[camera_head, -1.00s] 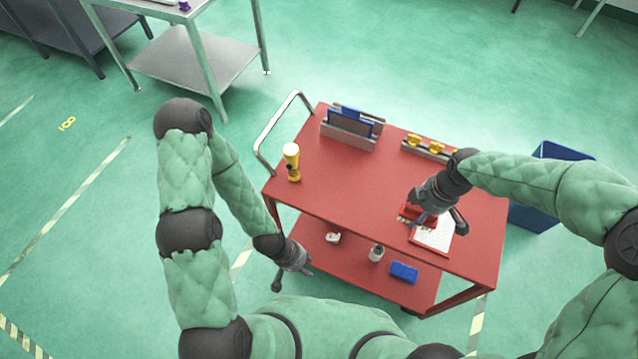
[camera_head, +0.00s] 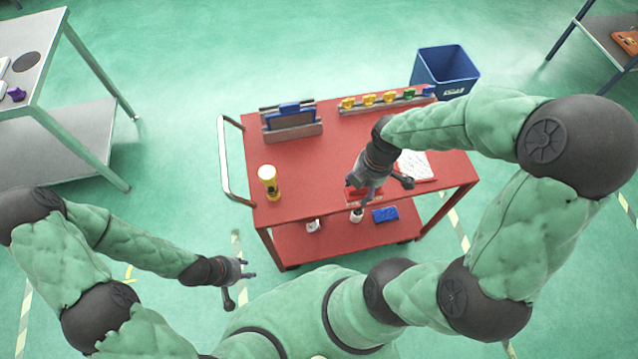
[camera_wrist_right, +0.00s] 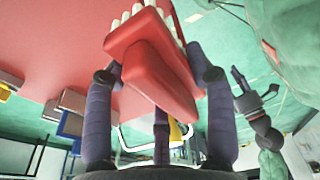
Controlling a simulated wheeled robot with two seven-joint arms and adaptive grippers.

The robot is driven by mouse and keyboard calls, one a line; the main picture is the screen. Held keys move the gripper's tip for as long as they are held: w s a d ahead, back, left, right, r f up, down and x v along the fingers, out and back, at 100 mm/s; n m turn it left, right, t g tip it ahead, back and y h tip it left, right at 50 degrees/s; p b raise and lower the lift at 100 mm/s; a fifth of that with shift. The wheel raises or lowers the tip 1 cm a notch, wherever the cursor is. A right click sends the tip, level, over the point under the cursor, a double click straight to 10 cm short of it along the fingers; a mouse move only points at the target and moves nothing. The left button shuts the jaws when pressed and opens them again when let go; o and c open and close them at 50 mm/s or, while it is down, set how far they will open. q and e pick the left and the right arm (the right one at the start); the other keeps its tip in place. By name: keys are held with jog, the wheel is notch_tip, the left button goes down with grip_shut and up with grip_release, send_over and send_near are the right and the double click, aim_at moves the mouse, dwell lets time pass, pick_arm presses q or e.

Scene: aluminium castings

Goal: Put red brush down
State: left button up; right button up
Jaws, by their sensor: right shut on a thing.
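My right gripper (camera_head: 360,192) is shut on the red brush (camera_wrist_right: 155,60), its fingers on both sides of the red handle in the right wrist view. White bristles show at the brush's far side. In the head view the red brush (camera_head: 350,194) is partly hidden under the gripper, near the front edge of the red cart's top (camera_head: 320,165). I cannot tell whether the bristles touch the cart top. My left gripper (camera_head: 249,269) is open and empty, out in front of the cart's left end.
The lower shelf holds a blue block (camera_head: 385,214). A blue bin (camera_head: 446,72) stands behind.

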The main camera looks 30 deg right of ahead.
jog(key=w+a+f+b, duration=0.2)
jog(key=w+f, duration=0.2)
jog(key=w, duration=0.3)
jog(key=b, duration=0.1)
send_over(326, 185)
jog(key=f, duration=0.4)
jog(key=shift+s+d+f, duration=0.2)
jog(key=shift+s+f, duration=0.1)
jog(key=shift+s, duration=0.05)
jog(key=shift+w+f+b, duration=0.15)
jog(key=shift+f+b, duration=0.15)
jog(key=shift+b, duration=0.05)
jog(key=shift+w+f+b, duration=0.1)
jog(key=shift+f+b, duration=0.3)
jog(key=shift+f, duration=1.15)
jog(key=shift+a+f, duration=0.1)
jog(key=shift+f, duration=0.15)
jog(key=o, duration=1.2)
jog(key=shift+o, duration=0.2)
jog(key=shift+r, duration=0.1)
